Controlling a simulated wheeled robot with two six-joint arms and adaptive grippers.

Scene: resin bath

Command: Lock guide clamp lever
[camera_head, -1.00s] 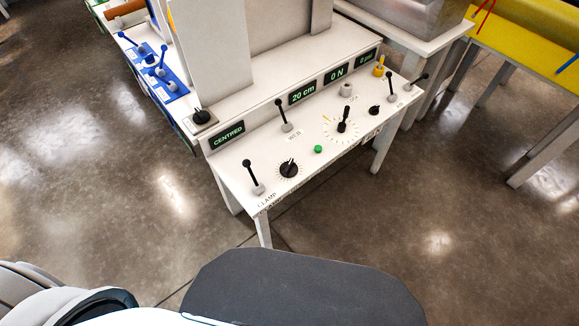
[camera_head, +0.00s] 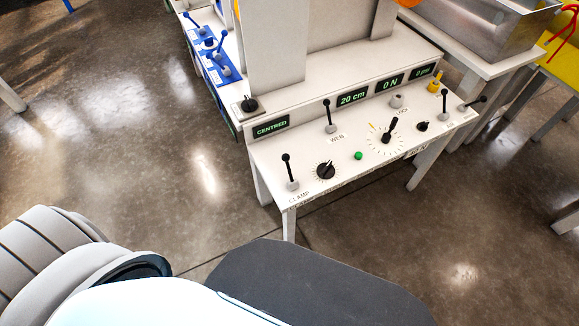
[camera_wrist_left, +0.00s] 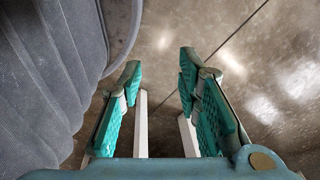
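The clamp lever (camera_head: 289,172) stands nearly upright at the left front corner of the white control table, with a black knob on a grey base. The printed word CLAMP is in front of it. My left gripper (camera_wrist_left: 158,95) shows in the left wrist view with its two green-padded fingers apart and nothing between them. It hangs above the floor, and white legs show behind the fingers. The lever is not seen in the left wrist view. Neither gripper shows in the head view.
The white control table (camera_head: 270,152) also carries a black dial (camera_head: 326,171), a second lever (camera_head: 329,115), a green button (camera_head: 358,155) and a display reading CENTRED (camera_head: 271,127). A blue panel with levers (camera_head: 218,70) is at the back left. Open floor lies left of the table.

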